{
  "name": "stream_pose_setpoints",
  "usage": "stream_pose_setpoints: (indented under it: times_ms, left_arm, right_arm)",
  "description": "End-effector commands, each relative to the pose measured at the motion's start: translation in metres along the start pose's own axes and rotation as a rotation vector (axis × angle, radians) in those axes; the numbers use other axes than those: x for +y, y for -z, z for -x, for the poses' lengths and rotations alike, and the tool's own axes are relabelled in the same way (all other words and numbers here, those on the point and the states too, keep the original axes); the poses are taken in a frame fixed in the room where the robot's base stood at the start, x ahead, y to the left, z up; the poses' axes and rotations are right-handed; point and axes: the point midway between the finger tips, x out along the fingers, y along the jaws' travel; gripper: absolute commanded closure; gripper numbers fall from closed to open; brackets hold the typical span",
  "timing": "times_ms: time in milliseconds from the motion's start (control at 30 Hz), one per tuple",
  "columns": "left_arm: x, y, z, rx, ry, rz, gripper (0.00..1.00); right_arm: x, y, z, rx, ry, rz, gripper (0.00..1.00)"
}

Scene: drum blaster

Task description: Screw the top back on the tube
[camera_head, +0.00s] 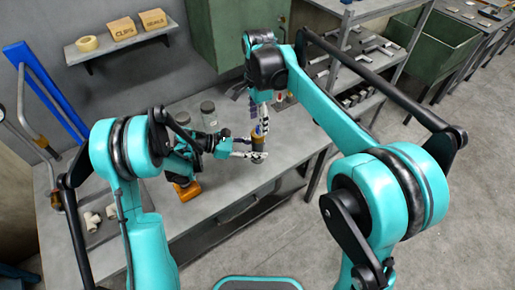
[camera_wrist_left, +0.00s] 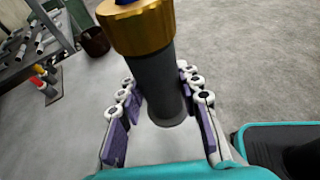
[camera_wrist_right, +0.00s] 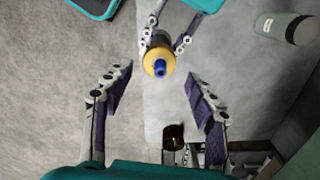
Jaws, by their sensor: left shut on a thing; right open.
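The tube (camera_wrist_left: 155,70) is a dark grey cylinder, roughly upright. Its top (camera_wrist_left: 140,25) is a gold collar with a blue tip, sitting at the tube's upper end; I cannot tell how tightly it is on. The tube also shows in the head view (camera_head: 258,157). My left gripper (camera_wrist_left: 161,88) is shut on the tube below the gold collar, its fingers on both sides. My right gripper (camera_wrist_right: 160,84) is open and empty above the tube. In the right wrist view the gold top (camera_wrist_right: 160,62) and its blue tip lie between the spread fingers, apart from them.
The grey workbench (camera_head: 215,207) lies under both grippers. A clear jar (camera_head: 208,113) and an orange object (camera_head: 187,191) stand near my left arm. White pipe fittings (camera_head: 92,220) lie at the left. A dark cup (camera_wrist_right: 173,137) and red-orange handles (camera_wrist_left: 42,82) are nearby.

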Motion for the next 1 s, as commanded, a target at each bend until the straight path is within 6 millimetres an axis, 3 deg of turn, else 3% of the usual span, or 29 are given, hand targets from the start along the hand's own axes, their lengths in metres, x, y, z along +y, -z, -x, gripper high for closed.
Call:
stream_pose_setpoints:
  times_ms: [600,800,1000]
  left_arm:
    - [0.0,-0.001,0.0,-0.003,0.0,0.0,1.0]
    - [0.0,-0.001,0.0,-0.003,0.0,0.0,1.0]
    - [0.0,-0.001,0.0,-0.003,0.0,0.0,1.0]
  right_arm:
    - [0.0,0.0,0.022,-0.002,-0.002,1.453,0.43]
    - [0.0,0.0,0.026,-0.002,-0.003,1.711,0.43]
    - [0.0,0.0,0.027,-0.003,-0.003,1.783,0.43]
